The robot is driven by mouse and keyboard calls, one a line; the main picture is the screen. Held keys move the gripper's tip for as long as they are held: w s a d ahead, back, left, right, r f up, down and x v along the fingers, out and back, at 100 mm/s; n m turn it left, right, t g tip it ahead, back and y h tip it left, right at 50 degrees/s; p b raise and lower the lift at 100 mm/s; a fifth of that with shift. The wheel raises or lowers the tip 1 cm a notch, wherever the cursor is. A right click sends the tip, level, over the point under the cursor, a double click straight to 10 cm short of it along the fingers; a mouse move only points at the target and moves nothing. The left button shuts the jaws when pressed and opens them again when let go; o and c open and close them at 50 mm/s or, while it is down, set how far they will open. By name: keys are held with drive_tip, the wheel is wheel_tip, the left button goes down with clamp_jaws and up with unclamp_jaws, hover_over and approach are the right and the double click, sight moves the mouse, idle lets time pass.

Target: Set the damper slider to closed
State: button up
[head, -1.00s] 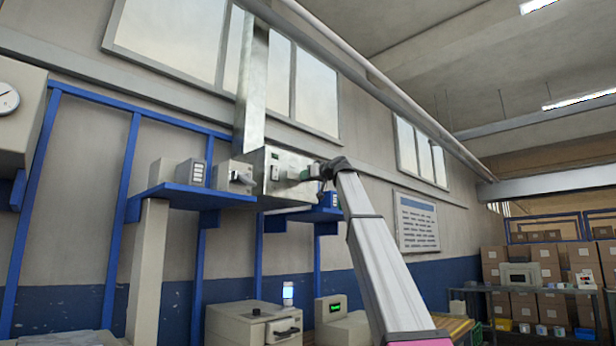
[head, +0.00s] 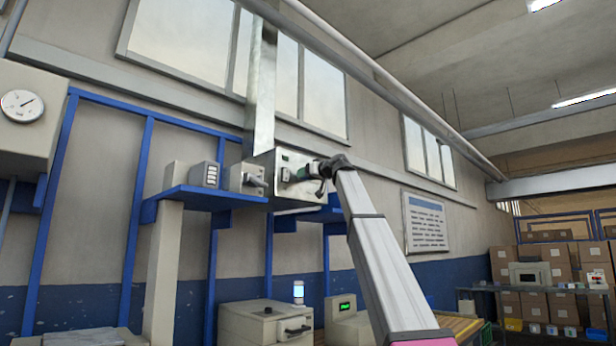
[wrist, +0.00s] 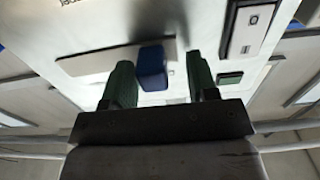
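The damper box is a pale metal housing (head: 287,190) under a vertical duct in the head view. In the wrist view its panel carries a flat grey slot plate (wrist: 85,65) with a blue slider knob (wrist: 151,67) near the plate's right end. My gripper (wrist: 160,82) is open, with one green finger on each side of the knob. The left finger is close to the knob, and a wider gap shows on the right. I cannot tell whether either finger touches it. In the head view my gripper (head: 308,171) is at the box's front, and the knob cannot be made out.
A blue shelf (head: 205,195) with small boxes stands left of the damper box. A gauge cabinet (head: 30,125) is at far left.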

drive_tip(key=shift+d, duration=0.1)
drive_tip(key=v, duration=1)
drive_tip(key=shift+s+d, duration=0.2)
drive_tip(key=shift+s, duration=0.05)
idle(0.3)
